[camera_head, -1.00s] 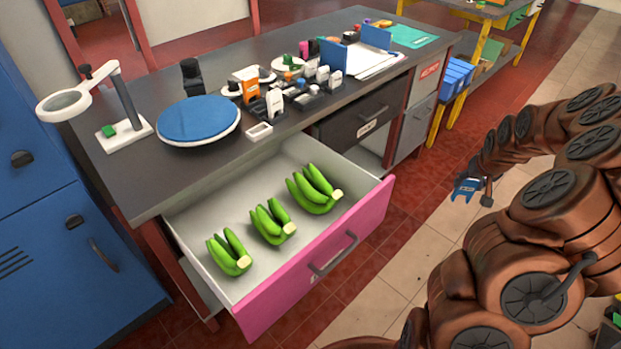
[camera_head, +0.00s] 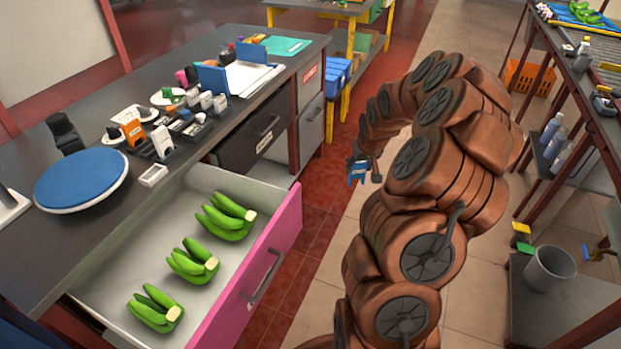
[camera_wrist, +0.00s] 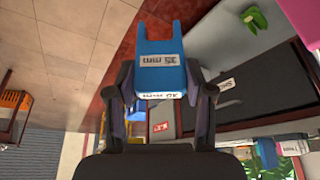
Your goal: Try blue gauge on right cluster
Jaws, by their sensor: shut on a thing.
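My gripper (camera_wrist: 163,92) is shut on the blue gauge (camera_wrist: 160,58), a flat fork-like piece with two prongs and a white label that seems to read 35 mm. In the head view the blue gauge (camera_head: 357,172) hangs in the air at the arm's end, right of the open drawer and clear of it. Three green banana clusters lie in the drawer: the right cluster (camera_head: 226,217), a middle one (camera_head: 192,262) and a left one (camera_head: 155,309). Part of one cluster (camera_wrist: 255,18) shows at the top of the wrist view.
The white drawer with a pink front (camera_head: 268,262) stands open below a dark workbench (camera_head: 100,225). A blue round plate (camera_head: 82,180) and small tools stand on the bench. At right are a shelf table (camera_head: 590,110) and a grey bin (camera_head: 549,268). The aisle floor is clear.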

